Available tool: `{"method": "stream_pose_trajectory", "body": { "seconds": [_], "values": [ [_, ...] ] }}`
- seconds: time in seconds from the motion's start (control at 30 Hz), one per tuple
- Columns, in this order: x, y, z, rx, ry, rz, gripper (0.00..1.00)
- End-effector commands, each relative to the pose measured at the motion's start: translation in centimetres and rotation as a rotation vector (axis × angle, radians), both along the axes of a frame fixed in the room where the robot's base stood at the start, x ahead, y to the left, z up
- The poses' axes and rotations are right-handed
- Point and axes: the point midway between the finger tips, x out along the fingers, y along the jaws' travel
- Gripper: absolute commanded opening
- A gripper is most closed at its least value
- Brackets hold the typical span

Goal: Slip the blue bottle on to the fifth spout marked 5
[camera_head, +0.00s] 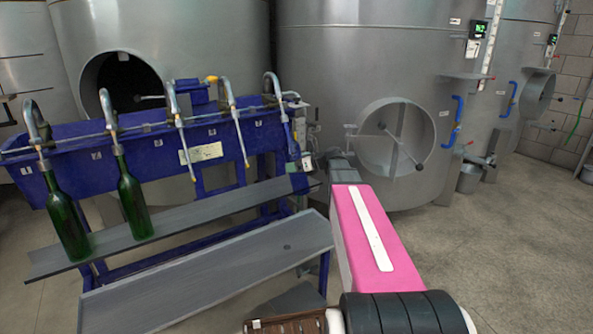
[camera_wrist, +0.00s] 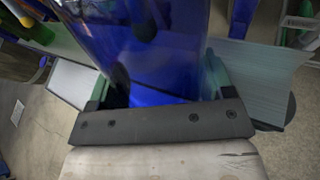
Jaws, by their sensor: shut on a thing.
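A blue bottle (camera_wrist: 150,45) fills the upper middle of the wrist view, close to the camera. My gripper (camera_wrist: 155,88) is shut on it, with a finger on either side. The bottle's neck and mouth are out of that view. The blue filling machine (camera_head: 150,145) stands at the left with a row of curved metal spouts. The fifth spout (camera_head: 272,82) is the rightmost and has no bottle on it. Its mark is too small to read.
Green bottles hang on the first spout (camera_head: 66,222) and second spout (camera_head: 131,200), counted from the left. A grey shelf board (camera_head: 180,224) runs below the spouts, with a lower board (camera_head: 210,275) in front. Large steel tanks (camera_head: 360,60) stand behind. The floor at right is clear.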

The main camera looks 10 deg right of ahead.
Motion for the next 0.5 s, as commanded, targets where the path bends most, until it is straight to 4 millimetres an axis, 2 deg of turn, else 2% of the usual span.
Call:
{"method": "stream_pose_trajectory", "body": {
  "seconds": [0.5],
  "values": [
    [1.0,0.4,2.2,0.002,-0.001,0.001,0.36]
  ]
}}
